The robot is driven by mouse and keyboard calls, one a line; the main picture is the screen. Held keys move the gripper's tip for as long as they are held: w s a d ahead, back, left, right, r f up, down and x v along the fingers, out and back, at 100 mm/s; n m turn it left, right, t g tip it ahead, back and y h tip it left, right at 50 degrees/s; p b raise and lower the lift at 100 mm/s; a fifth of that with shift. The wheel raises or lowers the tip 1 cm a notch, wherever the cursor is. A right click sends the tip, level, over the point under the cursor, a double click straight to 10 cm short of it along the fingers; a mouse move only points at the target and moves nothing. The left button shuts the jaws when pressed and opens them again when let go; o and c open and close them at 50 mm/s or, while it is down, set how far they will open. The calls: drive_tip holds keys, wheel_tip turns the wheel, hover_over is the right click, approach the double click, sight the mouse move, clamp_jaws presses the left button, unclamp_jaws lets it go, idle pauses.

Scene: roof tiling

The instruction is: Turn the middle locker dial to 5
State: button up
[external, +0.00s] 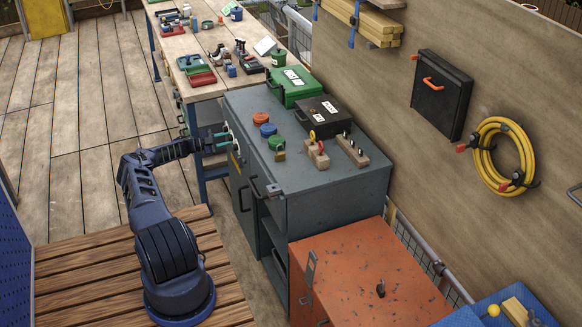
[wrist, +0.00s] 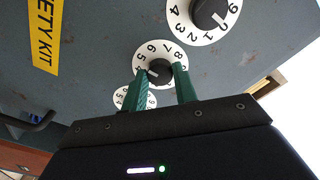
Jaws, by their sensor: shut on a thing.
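The grey locker (external: 305,205) stands at the centre of the external view. In the wrist view three white number dials show on its front. The middle dial (wrist: 148,50) has a black knob (wrist: 159,69) between my green fingers. My gripper (wrist: 161,78) is shut on this knob; in the external view it reaches the locker's left side (external: 222,140). A short white mark on the knob points to the lower left, near the 4, though its exact number is hard to tell. The upper dial (wrist: 177,22) is clear of my fingers; the lower dial (wrist: 146,103) is partly hidden by the left finger.
A yellow label (wrist: 43,30) is on the locker front in the wrist view. A black handle (external: 242,200) sticks out below my gripper. A green case (external: 291,86) and a black case (external: 322,120) lie on the locker top. An orange cabinet (external: 350,270) stands in front.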

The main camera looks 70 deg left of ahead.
drive_tip(key=shift+w, duration=0.1)
idle(0.3)
drive_tip(key=o, duration=1)
drive_tip(key=shift+c, duration=0.2)
drive_tip(key=s, duration=1)
drive_tip(key=shift+s+a, duration=0.25)
drive_tip(key=shift+s, duration=0.15)
